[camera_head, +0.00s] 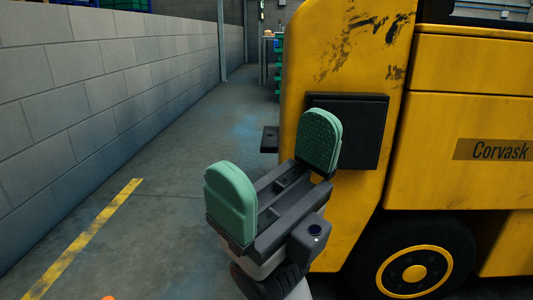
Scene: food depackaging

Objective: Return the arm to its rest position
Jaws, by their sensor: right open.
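My right gripper (275,170) is raised in the middle of the head view. Its two green padded fingers stand wide apart, and nothing is between them. The right finger overlaps the dark panel on the yellow vehicle in the picture; I cannot tell whether they touch. My left gripper is not in view.
A large yellow vehicle (470,110) marked "Corvask" fills the right side, with a black wheel (415,270) below. A grey block wall (100,90) runs along the left.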

